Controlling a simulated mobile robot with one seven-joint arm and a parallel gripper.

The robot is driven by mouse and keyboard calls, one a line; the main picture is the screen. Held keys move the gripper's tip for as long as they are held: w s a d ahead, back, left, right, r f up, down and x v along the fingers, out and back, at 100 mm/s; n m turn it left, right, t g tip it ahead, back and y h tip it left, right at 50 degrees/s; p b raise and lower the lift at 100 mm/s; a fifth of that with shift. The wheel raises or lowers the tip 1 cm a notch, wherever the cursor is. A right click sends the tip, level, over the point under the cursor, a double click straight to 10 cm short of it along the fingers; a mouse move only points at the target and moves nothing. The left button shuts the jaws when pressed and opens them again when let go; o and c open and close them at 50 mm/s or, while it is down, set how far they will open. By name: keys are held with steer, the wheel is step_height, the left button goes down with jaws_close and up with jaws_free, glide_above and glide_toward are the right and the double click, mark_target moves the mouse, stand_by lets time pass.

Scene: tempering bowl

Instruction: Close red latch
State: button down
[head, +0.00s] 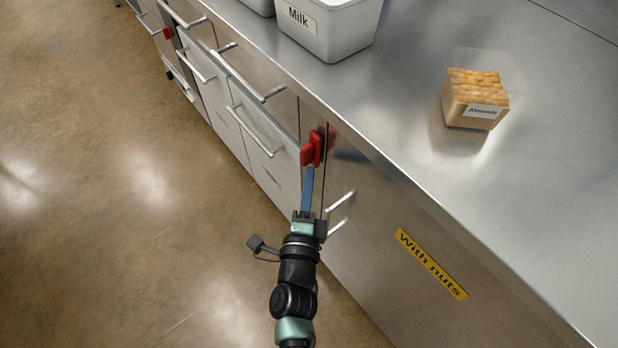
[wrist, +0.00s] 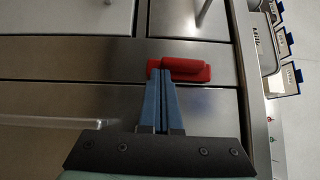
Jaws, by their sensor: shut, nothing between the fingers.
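The red latch (head: 312,149) sits on the cabinet front just below the counter edge. In the wrist view the red latch (wrist: 184,69) lies across a steel strip between cabinet panels, with a raised knob on its plate. My gripper (head: 307,172) has its blue fingers together and empty. In the wrist view my gripper (wrist: 158,76) has its fingertips right at the left part of the latch, overlapping it in the picture; I cannot tell whether they touch. The tips cover part of the latch.
The steel counter (head: 420,175) holds a white Milk container (head: 335,32) and a box of almonds (head: 474,98). Drawer handles (head: 255,130) stick out along the cabinet front. A yellow "With nuts" label (head: 431,264) is on the front panel. The floor (head: 110,200) at left is clear.

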steer(key=shift+f+b, duration=0.25)
steer(key=shift+b, duration=0.3)
steer(key=shift+w+a+f+m+t+b, duration=0.15)
steer(key=shift+m+t+b, duration=0.45)
steer(key=shift+b, duration=1.45)
steer(key=shift+h+b, duration=0.3)
steer(key=shift+b, duration=0.05)
steer(key=w+a+m+t+h+b, duration=0.2)
steer(key=w+m+h+b, duration=0.3)
steer(key=b, duration=2.4)
steer(key=shift+a+m+h, duration=0.8)
steer(key=shift+m+h, duration=2.6)
steer(key=shift+m, duration=2.3)
steer(key=shift+r, duration=0.25)
steer(key=shift+f, duration=0.15)
